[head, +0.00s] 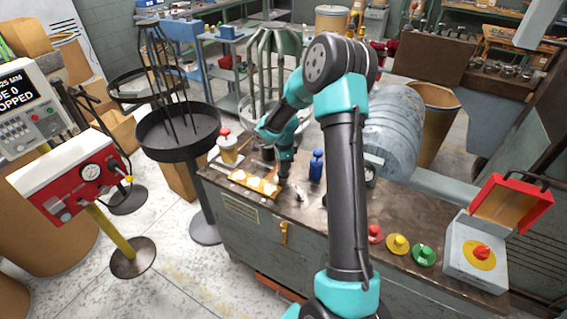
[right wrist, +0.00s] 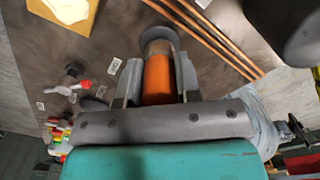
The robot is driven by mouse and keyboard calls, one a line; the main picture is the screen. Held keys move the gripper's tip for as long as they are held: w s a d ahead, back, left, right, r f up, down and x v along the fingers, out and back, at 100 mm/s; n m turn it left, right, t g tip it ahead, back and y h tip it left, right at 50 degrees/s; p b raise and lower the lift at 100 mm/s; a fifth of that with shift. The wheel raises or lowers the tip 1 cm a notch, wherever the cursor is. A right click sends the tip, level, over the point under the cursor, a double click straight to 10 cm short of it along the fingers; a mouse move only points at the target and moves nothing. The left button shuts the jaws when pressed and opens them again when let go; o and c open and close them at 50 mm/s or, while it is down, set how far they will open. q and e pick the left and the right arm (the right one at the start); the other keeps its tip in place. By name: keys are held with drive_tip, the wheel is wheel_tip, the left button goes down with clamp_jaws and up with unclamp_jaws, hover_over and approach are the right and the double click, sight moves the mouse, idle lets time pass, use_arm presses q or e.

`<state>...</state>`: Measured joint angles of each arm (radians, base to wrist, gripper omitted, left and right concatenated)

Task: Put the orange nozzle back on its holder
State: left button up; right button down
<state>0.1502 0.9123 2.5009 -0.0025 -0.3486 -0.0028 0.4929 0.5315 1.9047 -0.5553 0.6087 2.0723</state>
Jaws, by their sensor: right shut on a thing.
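My right gripper (head: 284,178) points down over the bench top in the head view. In the right wrist view its two fingers (right wrist: 158,82) are shut on the orange nozzle (right wrist: 157,76), one on each side. A grey round part (right wrist: 159,38) shows at the nozzle's far end; I cannot tell whether it belongs to the nozzle or to the holder. I cannot make out the holder with certainty. The nozzle is hidden by the gripper and arm in the head view. My left gripper is in neither view.
A tray with white pads (head: 262,187) and a blue bottle (head: 316,166) flank the gripper. Copper rods (right wrist: 206,38) lie close by. Red (head: 375,234), yellow (head: 397,243) and green (head: 424,255) buttons line the front right.

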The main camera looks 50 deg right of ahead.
drive_tip(key=shift+f, duration=0.3)
idle(0.4)
drive_tip(key=c, duration=0.7)
unclamp_jaws()
drive_tip(key=shift+c, duration=0.2)
wheel_tip(320, 180, up, 17)
drive_tip(key=shift+r, duration=0.2)
drive_tip(key=shift+r, duration=2.95)
